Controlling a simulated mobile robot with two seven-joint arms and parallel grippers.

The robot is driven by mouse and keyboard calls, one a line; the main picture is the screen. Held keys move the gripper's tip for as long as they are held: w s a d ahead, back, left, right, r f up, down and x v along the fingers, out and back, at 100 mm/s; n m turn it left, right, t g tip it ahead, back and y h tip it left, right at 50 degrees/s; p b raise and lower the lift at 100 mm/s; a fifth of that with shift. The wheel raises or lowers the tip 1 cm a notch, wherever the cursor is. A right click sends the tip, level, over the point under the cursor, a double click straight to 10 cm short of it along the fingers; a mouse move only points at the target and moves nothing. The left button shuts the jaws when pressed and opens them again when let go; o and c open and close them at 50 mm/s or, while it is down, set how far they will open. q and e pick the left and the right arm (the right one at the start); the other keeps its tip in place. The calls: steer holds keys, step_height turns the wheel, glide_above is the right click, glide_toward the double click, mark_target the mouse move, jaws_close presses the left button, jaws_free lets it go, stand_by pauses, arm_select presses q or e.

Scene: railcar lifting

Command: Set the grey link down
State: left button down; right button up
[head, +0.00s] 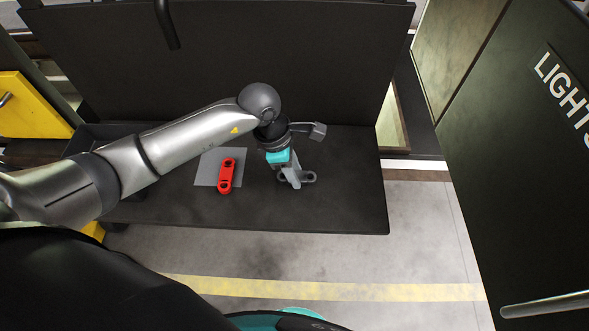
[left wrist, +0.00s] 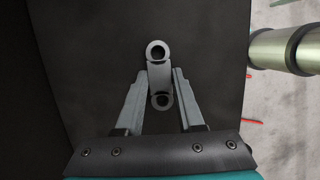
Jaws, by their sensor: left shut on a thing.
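The grey link (left wrist: 158,72) is a short bar with a round eye at each end. In the left wrist view it lies between the two fingers of my left gripper (left wrist: 160,80), which is shut on it near its middle. In the head view the left gripper (head: 289,179) points down over the dark bench top, right of the grey mat. Part of the grey link (head: 309,177) shows there at the fingertips, low over or on the bench; I cannot tell if it touches. My right gripper is not in view.
A red link (head: 226,175) lies on a grey mat (head: 205,168) on the dark bench (head: 345,200). The bench top right of my gripper is clear. A dark panel stands behind it. A dark tray sits at the left, partly behind my arm.

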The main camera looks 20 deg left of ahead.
mark_target(280, 175)
arm_select(q)
steer(key=c, duration=0.5)
jaws_free()
steer(key=v, duration=1.2)
steer(key=shift+s+r, duration=0.1)
steer(key=shift+d, duration=0.1)
